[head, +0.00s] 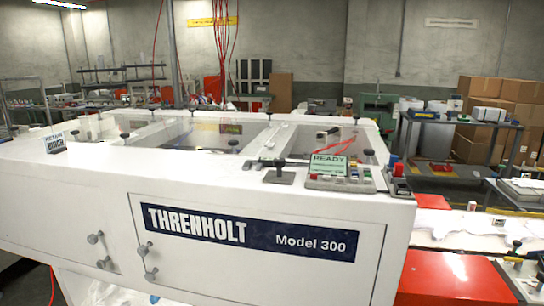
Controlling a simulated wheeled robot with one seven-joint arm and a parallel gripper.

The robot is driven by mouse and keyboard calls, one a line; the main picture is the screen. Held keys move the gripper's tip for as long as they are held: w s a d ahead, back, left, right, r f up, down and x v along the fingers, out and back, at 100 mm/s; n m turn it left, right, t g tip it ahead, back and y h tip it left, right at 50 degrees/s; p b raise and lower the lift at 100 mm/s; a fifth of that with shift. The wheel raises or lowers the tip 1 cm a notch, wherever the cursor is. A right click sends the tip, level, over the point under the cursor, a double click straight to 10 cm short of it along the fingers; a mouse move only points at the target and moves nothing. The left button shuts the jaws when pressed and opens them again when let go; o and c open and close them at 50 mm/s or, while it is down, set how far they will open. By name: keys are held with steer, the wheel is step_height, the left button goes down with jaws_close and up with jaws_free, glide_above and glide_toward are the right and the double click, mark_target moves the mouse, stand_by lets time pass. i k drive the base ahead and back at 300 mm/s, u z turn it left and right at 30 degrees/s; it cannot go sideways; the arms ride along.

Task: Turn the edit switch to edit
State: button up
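A large white machine (70,185) labelled "THRENHOLT Model 300" fills the foreground. On the right part of its top stands a control panel (340,183) with a green screen (328,165) reading "READY" and several small coloured buttons. To the right of the panel is a small box (399,185) with a red top and dark parts. Any lettering for an edit switch is too small to read, so I cannot tell which control it is or how it is set. My gripper is not in view.
A small sign (54,143) stands at the left of the machine top. A grey block with a dark handle (278,173) sits left of the panel. Red surfaces (455,277) and a white-topped bench lie to the right. Cardboard boxes (505,105) are stacked behind.

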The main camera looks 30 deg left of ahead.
mark_target(279, 163)
steer(key=u, duration=0.8)
steer(key=i, duration=0.9)
steer(key=u, duration=0.6)
